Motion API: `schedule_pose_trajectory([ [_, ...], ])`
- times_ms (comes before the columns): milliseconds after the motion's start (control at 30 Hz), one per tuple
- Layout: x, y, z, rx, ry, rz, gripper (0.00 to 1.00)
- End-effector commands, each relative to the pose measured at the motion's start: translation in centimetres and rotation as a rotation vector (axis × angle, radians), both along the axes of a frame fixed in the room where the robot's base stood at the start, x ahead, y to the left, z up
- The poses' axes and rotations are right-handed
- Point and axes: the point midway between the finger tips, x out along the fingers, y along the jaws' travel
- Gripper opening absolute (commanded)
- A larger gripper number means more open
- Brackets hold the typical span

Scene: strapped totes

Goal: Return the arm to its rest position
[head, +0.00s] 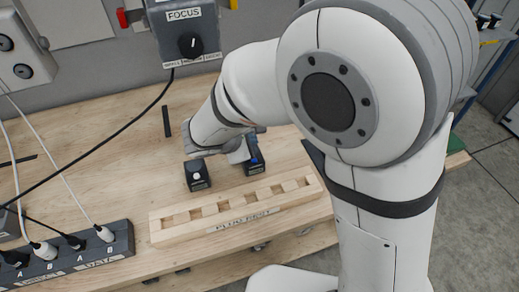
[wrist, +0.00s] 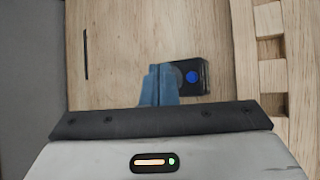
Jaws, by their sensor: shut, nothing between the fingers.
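My arm reaches from the right over the wooden bench (head: 90,130) in the head view, its elbow raised and bent. My gripper (wrist: 160,72) is shut and empty, its blue fingers together in the wrist view.
A black box with a white knob (head: 198,175) stands left of my wrist. A slotted wooden rack (head: 235,215) lies at the bench's front. A socket strip (head: 80,258) with plugs is at lower left. A FOCUS dial box (head: 185,35) and a hanging black cable (head: 125,127) are behind.

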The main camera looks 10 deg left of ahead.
Motion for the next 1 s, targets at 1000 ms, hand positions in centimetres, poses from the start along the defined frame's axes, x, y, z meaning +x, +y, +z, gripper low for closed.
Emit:
schedule_pose_trajectory([
  [1000,-10.3,-27.6,9.5,0.953,0.02,-1.47,0.0],
])
